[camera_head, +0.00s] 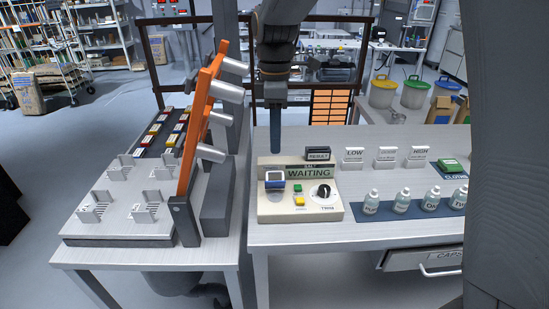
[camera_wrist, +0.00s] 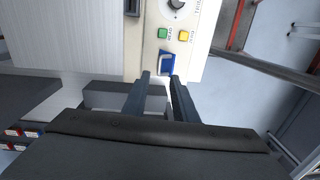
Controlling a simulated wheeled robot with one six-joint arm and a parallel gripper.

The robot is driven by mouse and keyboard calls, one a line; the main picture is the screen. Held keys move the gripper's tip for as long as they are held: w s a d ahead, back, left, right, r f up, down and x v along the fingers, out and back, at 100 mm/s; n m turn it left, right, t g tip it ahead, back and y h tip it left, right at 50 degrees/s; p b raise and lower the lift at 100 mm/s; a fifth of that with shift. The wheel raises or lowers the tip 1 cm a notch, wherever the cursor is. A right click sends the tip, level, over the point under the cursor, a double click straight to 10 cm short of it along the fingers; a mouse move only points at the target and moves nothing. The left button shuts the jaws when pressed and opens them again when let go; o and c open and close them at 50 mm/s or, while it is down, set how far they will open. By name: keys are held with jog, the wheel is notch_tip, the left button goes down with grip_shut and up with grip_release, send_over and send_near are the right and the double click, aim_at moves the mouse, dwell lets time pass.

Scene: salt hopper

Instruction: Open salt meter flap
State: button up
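The salt meter (camera_head: 325,209) is a beige box on the right-hand bench, with a dark display reading WAITING. A small blue-framed part with a pale face, which looks like the flap (camera_head: 275,183), sits at its left. It also shows in the wrist view (camera_wrist: 166,62), and whether it is open is unclear. Green and yellow buttons and a black TRIM knob (camera_head: 323,192) lie to its right. My gripper (camera_head: 276,151) points down above the flap. In the wrist view its two fingers (camera_wrist: 162,77) are apart with nothing between them, and the flap shows just beyond the tips.
A RESULT block (camera_head: 317,154) and LOW and HIGH signs stand behind the meter. Several small bottles (camera_head: 403,201) stand on a blue mat to the right. On the left bench, an orange rack bar (camera_head: 203,120) with silver cylinders rises near my gripper. A drawer (camera_head: 425,260) is below.

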jog(key=f+p, duration=0.1)
jog(key=f, duration=0.2)
jog(key=f+p, duration=0.1)
jog(key=f, duration=0.3)
jog(key=shift+s+a+f, duration=0.15)
jog(key=shift+s+f, duration=0.05)
jog(key=shift+f, duration=0.05)
grip_shut()
